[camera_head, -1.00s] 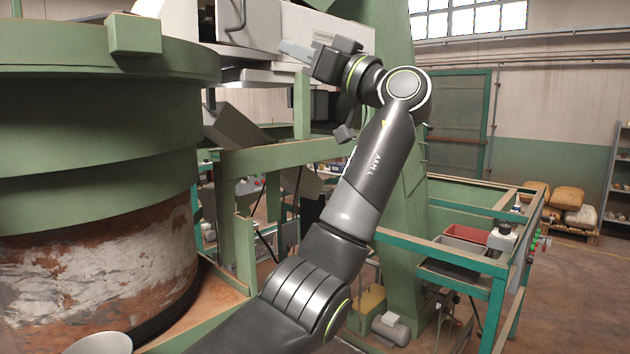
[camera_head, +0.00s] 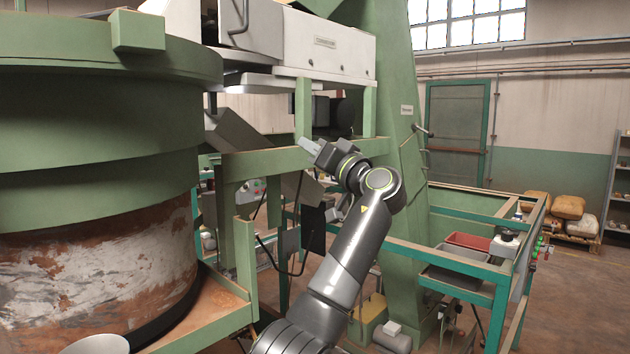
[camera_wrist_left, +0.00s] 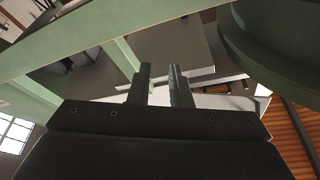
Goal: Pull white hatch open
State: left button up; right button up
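The white housing (camera_head: 335,50) sits on the green frame at top centre in the head view. A white panel with a dark bar-like handle (camera_head: 238,15) is at its left end, cut off by the top edge; this looks like the white hatch, and I cannot tell whether it is open. My left gripper (camera_head: 308,146) is below the housing, in front of a green beam, apart from the panel. In the left wrist view its two fingers (camera_wrist_left: 162,88) stand a little apart with nothing between them. My right gripper is not in view.
A large green and rusty drum (camera_head: 90,130) fills the left side. A green horizontal beam (camera_head: 265,161) and a grey sloping chute (camera_head: 236,132) lie near the gripper. A green column (camera_head: 400,120) stands to the right.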

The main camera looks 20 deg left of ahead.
pick_arm(q)
notch_tip(320, 180, down, 7)
jog(key=w+m+t+h, duration=0.1)
jog(key=w+m, duration=0.1)
jog(key=w, duration=0.1)
jog(key=shift+a+r+h, duration=0.2)
jog(key=shift+a+h, duration=0.15)
jog(key=shift+h, duration=0.05)
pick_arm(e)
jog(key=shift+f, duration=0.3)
pick_arm(q)
jog(key=shift+c, duration=0.4)
